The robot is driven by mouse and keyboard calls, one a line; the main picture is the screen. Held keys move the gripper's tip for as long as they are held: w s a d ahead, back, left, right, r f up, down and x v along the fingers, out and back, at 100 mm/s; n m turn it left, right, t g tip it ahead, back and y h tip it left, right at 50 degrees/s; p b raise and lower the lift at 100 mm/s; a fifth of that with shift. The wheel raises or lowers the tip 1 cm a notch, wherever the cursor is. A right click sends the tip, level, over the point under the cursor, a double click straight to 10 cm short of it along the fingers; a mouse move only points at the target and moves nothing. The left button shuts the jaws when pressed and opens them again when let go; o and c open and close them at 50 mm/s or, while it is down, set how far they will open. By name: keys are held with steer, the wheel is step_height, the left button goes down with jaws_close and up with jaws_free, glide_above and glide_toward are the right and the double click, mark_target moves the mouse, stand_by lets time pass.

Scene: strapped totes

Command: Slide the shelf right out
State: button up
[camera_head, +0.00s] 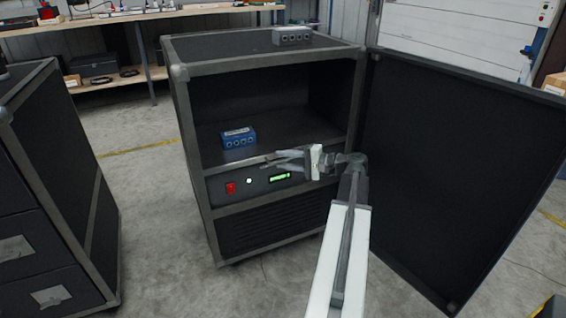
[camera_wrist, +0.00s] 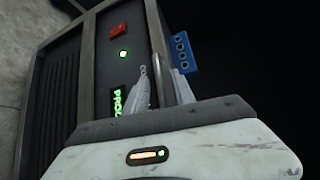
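The shelf (camera_head: 210,150) is a dark board inside the open black cabinet (camera_head: 180,120), above the front panel. A blue box with round sockets (camera_head: 238,138) stands on it; the box also shows in the wrist view (camera_wrist: 181,52). My gripper (camera_head: 271,161) is at the shelf's grey front edge, coming from the right. In the wrist view my gripper's fingers (camera_wrist: 162,68) are spread apart, one on each side of the grey edge strip (camera_wrist: 156,30). I cannot tell whether they touch it. The shelf looks pushed in.
The cabinet door (camera_head: 460,160) stands wide open at the right, close to my arm. The panel below has a red switch (camera_head: 230,188) and a green display (camera_head: 280,177). A grey box (camera_head: 291,36) sits on top. A drawer cabinet (camera_head: 60,190) stands left; floor lies between.

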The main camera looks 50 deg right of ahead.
steer(key=shift+w, duration=0.2)
jaws_close()
steer(key=shift+a, duration=0.15)
stand_by(1.2)
